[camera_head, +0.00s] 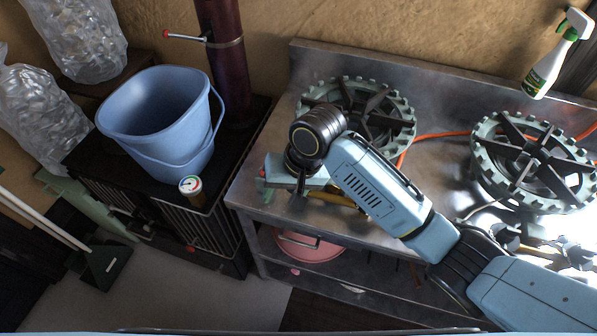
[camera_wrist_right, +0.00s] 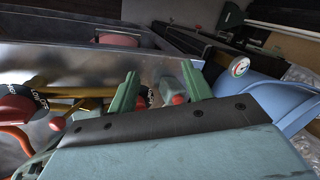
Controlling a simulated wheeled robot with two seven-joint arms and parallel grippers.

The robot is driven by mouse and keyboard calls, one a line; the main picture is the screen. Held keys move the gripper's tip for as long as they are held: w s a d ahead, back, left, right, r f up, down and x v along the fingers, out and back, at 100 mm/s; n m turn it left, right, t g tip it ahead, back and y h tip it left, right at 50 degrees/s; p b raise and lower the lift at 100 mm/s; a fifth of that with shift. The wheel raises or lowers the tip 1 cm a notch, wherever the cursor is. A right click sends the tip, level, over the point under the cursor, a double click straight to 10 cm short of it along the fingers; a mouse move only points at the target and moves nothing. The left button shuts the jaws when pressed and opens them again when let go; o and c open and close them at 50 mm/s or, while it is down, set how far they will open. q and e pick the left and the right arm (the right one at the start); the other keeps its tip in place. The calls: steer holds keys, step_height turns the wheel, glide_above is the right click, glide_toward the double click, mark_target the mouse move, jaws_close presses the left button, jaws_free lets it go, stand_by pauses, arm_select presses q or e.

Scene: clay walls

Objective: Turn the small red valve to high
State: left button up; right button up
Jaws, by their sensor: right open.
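In the right wrist view, small red pieces show around my right gripper's fingertips: one red piece (camera_wrist_right: 177,99) sits beside a grey fitting (camera_wrist_right: 168,88) between the green fingers. I cannot tell for certain which is the small red valve or how it is set. My right gripper (camera_wrist_right: 158,86) is open, its fingers on either side of the grey fitting; contact cannot be told. In the head view the gripper (camera_head: 263,184) is at the stove's (camera_head: 245,197) front left corner, with a speck of red by its fingers. My left gripper is not in view.
A blue bucket (camera_head: 160,150) and a gauge (camera_head: 190,185) stand left of the stove. Green burners (camera_head: 535,160) and a spray bottle (camera_head: 555,60) are on the right. A pink basin (camera_head: 310,247) is below.

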steer(key=w+d+r+m+h, duration=0.2)
steer(key=w+r+m+h, duration=0.15)
steer(key=w+r, duration=0.55)
steer(key=shift+n+h, duration=0.25)
steer(key=shift+h, duration=0.1)
steer(key=f, duration=0.4)
steer(key=s+f+b, duration=0.1)
steer(key=f, duration=0.3)
steer(key=d+f+b, duration=0.1)
steer(key=f, duration=0.3)
steer(key=shift+s+f, duration=0.1)
steer(key=shift+s, duration=0.15)
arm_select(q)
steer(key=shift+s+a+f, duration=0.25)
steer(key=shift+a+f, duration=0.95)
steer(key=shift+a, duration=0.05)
arm_select(e)
steer(key=c, duration=0.9)
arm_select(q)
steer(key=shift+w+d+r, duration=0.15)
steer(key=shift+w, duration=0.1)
